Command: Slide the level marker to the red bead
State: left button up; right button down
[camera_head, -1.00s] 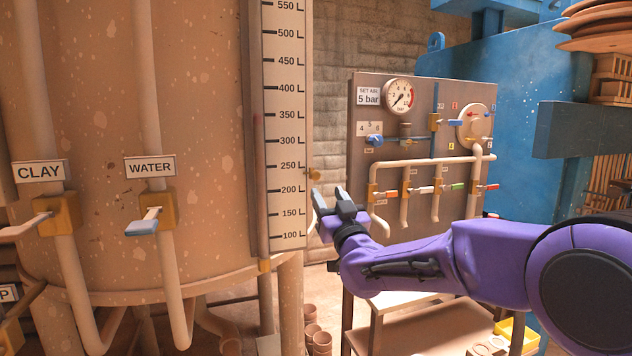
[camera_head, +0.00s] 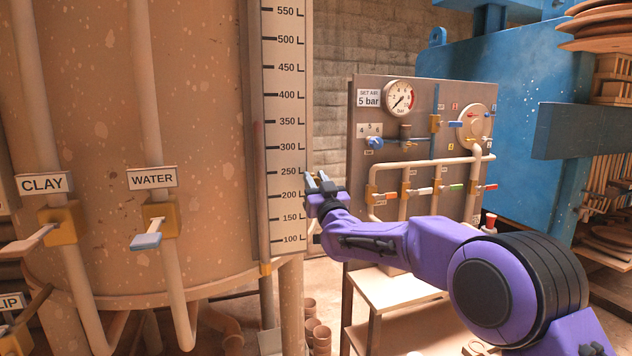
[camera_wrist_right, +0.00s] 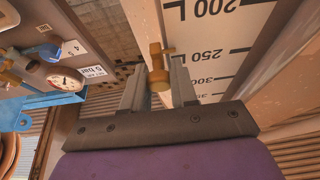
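The tall white level scale (camera_head: 284,130) stands on the front of the tank, marked in litres. The brass level marker (camera_wrist_right: 158,68) sits at the scale's edge, close to the 250 mark in the right wrist view. My right gripper (camera_wrist_right: 157,82) is open, with one finger on each side of the marker and narrow gaps visible. In the head view, my right gripper (camera_head: 316,182) is at the scale's right edge, between 200 and 250, and hides the marker. A thin tube (camera_head: 258,190) runs along the scale's left side; I cannot make out a red bead. My left gripper is out of view.
A panel (camera_head: 356,230) with a gauge (camera_head: 399,98), pipes and coloured valve handles stands behind my right arm. Clay (camera_head: 42,183) and water (camera_head: 152,179) pipes with valves run down the tank's front. A low table (camera_head: 385,290) is below my arm.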

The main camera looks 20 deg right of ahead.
notch_tip(320, 180, up, 14)
jog(key=p, duration=0.7)
jog(key=shift+f+p, duration=0.25)
jog(key=shift+p, duration=0.05)
jog(key=c, duration=1)
grip_release()
jog(key=shift+o, duration=0.2)
jog(key=b+v, duration=0.6)
jog(key=v, duration=0.4)
jog(key=shift+s+f, duration=0.2)
jog(key=shift+s, duration=0.05)
